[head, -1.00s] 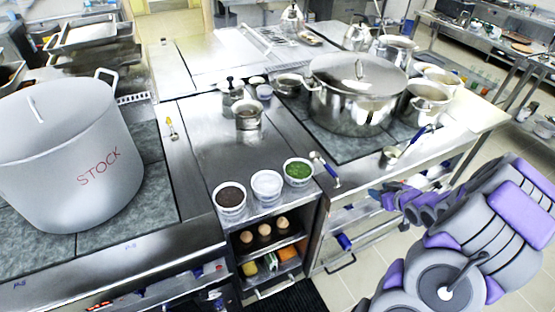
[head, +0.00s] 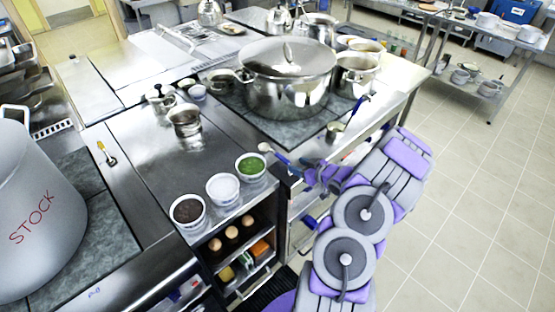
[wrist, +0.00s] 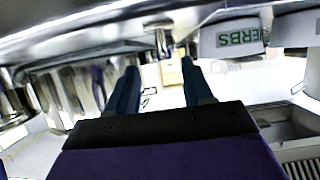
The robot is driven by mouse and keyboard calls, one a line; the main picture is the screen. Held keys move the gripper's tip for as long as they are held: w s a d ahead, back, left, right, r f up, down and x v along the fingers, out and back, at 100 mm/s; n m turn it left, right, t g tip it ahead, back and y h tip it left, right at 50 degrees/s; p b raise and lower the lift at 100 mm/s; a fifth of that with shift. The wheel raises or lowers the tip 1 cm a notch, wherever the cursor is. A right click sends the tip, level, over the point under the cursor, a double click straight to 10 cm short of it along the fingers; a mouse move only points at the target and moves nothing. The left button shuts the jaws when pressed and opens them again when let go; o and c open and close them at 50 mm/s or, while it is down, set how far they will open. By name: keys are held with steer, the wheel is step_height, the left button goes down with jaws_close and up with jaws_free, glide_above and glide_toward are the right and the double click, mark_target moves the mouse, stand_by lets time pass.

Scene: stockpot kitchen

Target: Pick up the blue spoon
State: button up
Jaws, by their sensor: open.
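The blue spoon (head: 281,158) lies near the front right corner of the middle counter, right of the bowl of green herbs (head: 251,166). Its pale bowl end points up and left, and its blue handle points toward my gripper. My gripper (head: 308,174) is at the handle end, low beside the counter corner, partly hidden by my own arm. In the wrist view my gripper (wrist: 160,72) has its two dark fingers apart with a gap between them. I cannot clearly make out the spoon there, nor whether a finger touches it.
A white bowl (head: 223,188) and a dark-filled bowl (head: 188,211) stand left of the herbs. A lidded steel pot (head: 287,85) stands behind. A blue-handled ladle (head: 337,130) lies to the right. Eggs (head: 231,231) sit on a shelf below. Floor (head: 470,200) is clear at right.

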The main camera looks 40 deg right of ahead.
mark_target(289, 162)
steer(key=x, duration=0.3)
steer(key=shift+w+d+f+b, duration=0.2)
steer(key=shift+w+d+b, duration=0.05)
steer(key=shift+d+b, duration=0.1)
steer(key=shift+w+a+r, duration=0.1)
steer(key=shift+w+a, duration=0.4)
steer(key=shift+a, duration=0.2)
steer(key=x, duration=0.2)
steer(key=b+x, duration=0.1)
steer(key=x, duration=0.1)
steer(key=shift+r+b, duration=0.25)
steer(key=shift+b, duration=0.05)
steer(key=shift+w+d+f, duration=0.15)
steer(key=shift+w+d, duration=0.05)
steer(key=shift+w, duration=0.3)
steer(key=shift+a, duration=0.3)
steer(key=shift+c, duration=0.9)
steer(key=shift+d, duration=0.1)
jaws_close()
